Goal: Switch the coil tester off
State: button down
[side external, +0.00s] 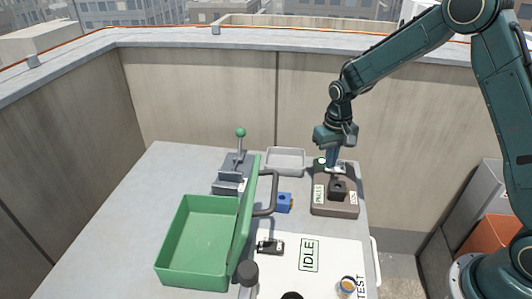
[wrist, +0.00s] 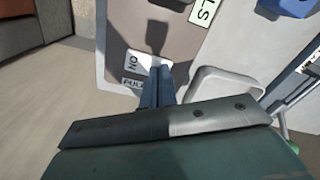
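The coil tester (side external: 322,208) is a brown-grey box at the right of the table, with a dark block on top and a label reading "PULS" at its left edge. My gripper (side external: 333,165) points down at the tester's far end. In the wrist view the two blue fingers of my gripper (wrist: 156,72) lie together, right beside the "ON" label. I see nothing held between them. The fingers partly hide the switch area, and I cannot tell whether they touch it.
A grey tray (side external: 286,158) and a blue block (side external: 284,203) are left of the tester. A green open box (side external: 170,243) and a green-knobbed lever (side external: 240,133) stand farther left. A white board (side external: 290,265) marked "IDLE" and "TEST" lies in front. Walls rise behind.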

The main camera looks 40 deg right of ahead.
jog(key=shift+r, duration=3.45)
jog(key=shift+r, duration=0.15)
jog(key=s+a+r+n+t, duration=0.1)
jog(key=s+a+r+t, duration=0.15)
jog(key=s+r, duration=1)
jog(key=s+a+r+n+t, duration=0.1)
jog(key=s+r+n+t, duration=0.1)
jog(key=s, duration=1.3)
jog(key=shift+s+r+t, duration=0.35)
jog(key=shift+r+t, duration=0.15)
jog(key=shift+t, duration=0.05)
